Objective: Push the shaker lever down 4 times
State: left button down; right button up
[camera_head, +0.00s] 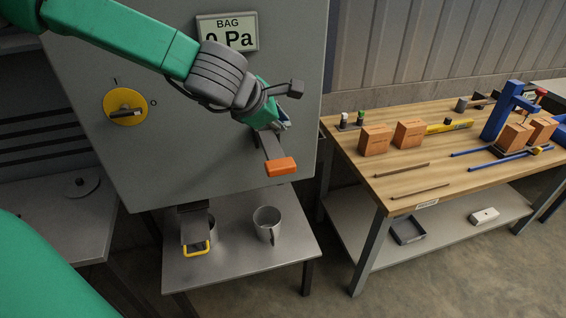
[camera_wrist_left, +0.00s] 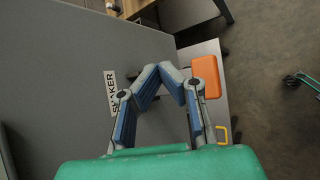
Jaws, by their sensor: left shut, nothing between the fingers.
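The shaker lever (camera_head: 280,166) is a dark bar with an orange end grip, sticking out from the front of the grey cabinet. The orange grip also shows in the left wrist view (camera_wrist_left: 206,77), just beyond and right of the fingertips. My left gripper (camera_head: 283,126) is shut and empty, close above the lever bar. In the head view I cannot tell whether it touches the bar. In the left wrist view its blue-padded fingers (camera_wrist_left: 163,68) come together beside a SHAKER label (camera_wrist_left: 110,91). My right gripper is not in view.
The grey cabinet (camera_head: 180,150) carries a BAG display (camera_head: 228,33) reading 0 Pa and a yellow rotary switch (camera_head: 125,107). Below are a metal mug (camera_head: 267,225) and a yellow handle (camera_head: 196,249). A wooden workbench (camera_head: 440,165) with boxes stands at right.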

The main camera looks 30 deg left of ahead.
aim_at(279, 163)
pick_arm(q)
jog(key=f+b, duration=0.3)
jog(key=f, duration=0.1)
jog(key=f+b, duration=0.2)
jog(key=f, duration=0.1)
jog(key=shift+s+a+f+b, duration=0.1)
jog(key=shift+s+a+b, duration=0.1)
jog(key=shift+a+b, duration=0.15)
jog(key=shift+d+f+b, duration=0.1)
jog(key=shift+f+b, duration=0.25)
jog(key=shift+f, duration=0.1)
jog(key=shift+d+r, duration=0.1)
jog(key=shift+d, duration=0.05)
jog(key=shift+a, duration=0.2)
jog(key=shift+d, duration=0.15)
jog(key=shift+f, duration=0.4)
